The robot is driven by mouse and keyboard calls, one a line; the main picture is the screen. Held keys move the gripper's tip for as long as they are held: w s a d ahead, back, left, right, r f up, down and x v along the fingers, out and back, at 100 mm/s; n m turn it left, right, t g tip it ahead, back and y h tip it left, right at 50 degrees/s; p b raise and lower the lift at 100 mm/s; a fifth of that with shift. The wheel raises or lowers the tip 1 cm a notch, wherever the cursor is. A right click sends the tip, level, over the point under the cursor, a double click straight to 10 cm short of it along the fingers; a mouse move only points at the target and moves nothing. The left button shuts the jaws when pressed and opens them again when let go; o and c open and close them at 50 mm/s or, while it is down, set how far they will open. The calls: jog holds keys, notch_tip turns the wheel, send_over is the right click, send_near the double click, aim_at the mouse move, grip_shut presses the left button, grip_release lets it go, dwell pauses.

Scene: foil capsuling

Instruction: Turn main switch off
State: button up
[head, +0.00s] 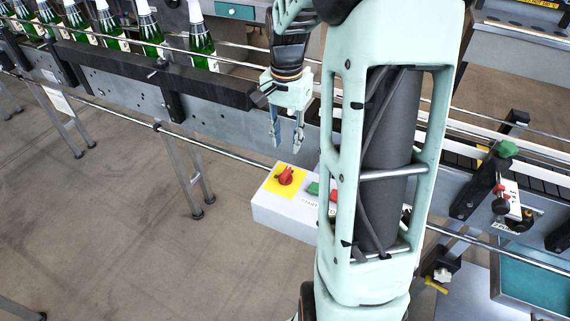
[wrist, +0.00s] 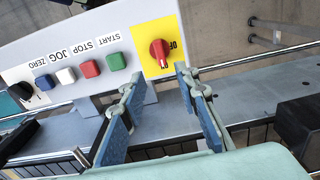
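The main switch is a red rotary knob (head: 285,175) on a yellow plate (head: 270,187) at the left end of a light grey control box (head: 285,213). In the wrist view the red knob (wrist: 160,50) sits on the yellow plate (wrist: 148,77) with the word OFF, upside down, beside it. Its pointer line runs toward the lower part of the picture. My gripper (head: 285,145) hangs above and behind the box, apart from the knob. In the wrist view its two blue-padded fingers (wrist: 158,90) are spread with nothing between them.
Green START (wrist: 117,61), red STOP (wrist: 90,69), white JOG and blue ZERO buttons and a black knob (wrist: 22,91) share the panel. Green bottles (head: 150,35) stand on the conveyor (head: 225,110) behind. The floor left of the box is clear; my arm hides its right part.

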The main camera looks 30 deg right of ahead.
aim_at(285, 172)
jog(key=f, duration=1.1)
jog(key=shift+s+a, duration=0.1)
jog(key=shift+a, duration=0.1)
jog(key=shift+r, duration=0.1)
grip_shut()
